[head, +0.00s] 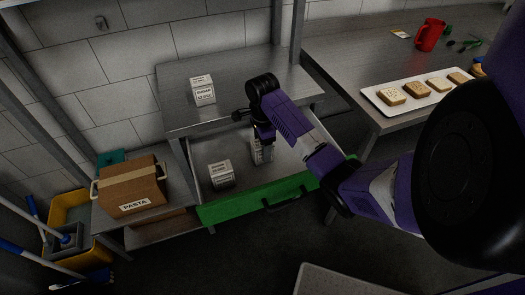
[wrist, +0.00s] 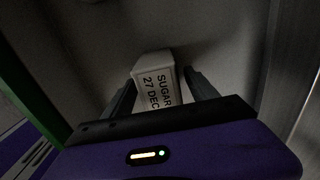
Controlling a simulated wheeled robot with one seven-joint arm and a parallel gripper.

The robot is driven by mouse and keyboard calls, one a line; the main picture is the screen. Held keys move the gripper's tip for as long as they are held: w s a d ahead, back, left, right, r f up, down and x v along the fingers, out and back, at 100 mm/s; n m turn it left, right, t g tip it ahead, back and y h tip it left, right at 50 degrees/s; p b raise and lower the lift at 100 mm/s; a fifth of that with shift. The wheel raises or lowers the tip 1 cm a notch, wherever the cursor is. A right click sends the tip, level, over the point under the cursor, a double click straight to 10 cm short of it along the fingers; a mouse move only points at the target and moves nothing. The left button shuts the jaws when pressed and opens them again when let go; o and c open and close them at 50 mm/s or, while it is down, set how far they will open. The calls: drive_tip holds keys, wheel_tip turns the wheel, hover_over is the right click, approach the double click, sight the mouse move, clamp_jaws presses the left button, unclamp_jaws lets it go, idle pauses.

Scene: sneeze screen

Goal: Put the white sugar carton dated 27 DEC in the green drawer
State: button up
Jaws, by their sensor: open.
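The white sugar carton (wrist: 157,88), lettered SUGAR 27 DEC, is between the two fingers of my gripper (wrist: 160,78) in the wrist view. In the head view this carton (head: 258,156) is inside the pulled-out green drawer (head: 245,205), partly hidden by my gripper (head: 260,142). It appears to stand on the drawer floor. My gripper is open around it, pointing down from above. A second white carton (head: 221,174) stands in the drawer to the left. A third white carton (head: 203,89) stands on the metal counter above. Their dates are too small to read.
A cardboard box marked PASTA (head: 130,190) sits on a low shelf at left, near a yellow mop bucket (head: 70,215). A white tray of bread slices (head: 420,95) and a red jug (head: 430,35) are on the right table. The counter (head: 240,80) overhangs the drawer's back.

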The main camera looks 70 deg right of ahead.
wheel_tip(320, 180, up, 9)
drive_tip(key=p, duration=0.2)
drive_tip(key=shift+f+p, duration=0.15)
drive_tip(key=shift+p, duration=0.25)
drive_tip(key=shift+r+p, duration=0.7)
